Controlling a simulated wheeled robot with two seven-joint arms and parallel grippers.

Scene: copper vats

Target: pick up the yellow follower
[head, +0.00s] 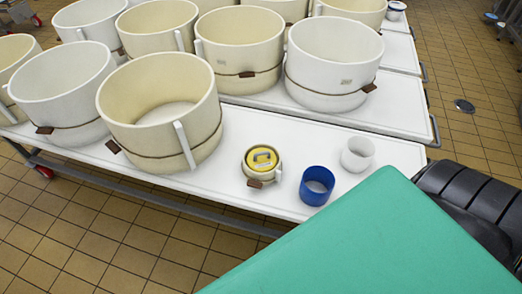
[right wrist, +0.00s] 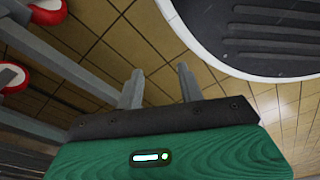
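The yellow follower (head: 262,159) is a round yellow disc with a grey handle on top. It sits inside a small cream mould (head: 248,170) with a band and a brown tag, on the white table. My right gripper (right wrist: 160,70) shows in the right wrist view, its two grey fingers apart with nothing between them. It is down by the tiled floor and red-wheeled table legs, away from the follower. My left gripper is in neither view.
A blue ring-shaped cup (head: 317,186) and a white one (head: 357,154) stand right of the small mould. Several large cream and white vats, including a near cream one (head: 160,110), crowd the table (head: 225,190) on the left and behind. A red caster (head: 44,171) is below.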

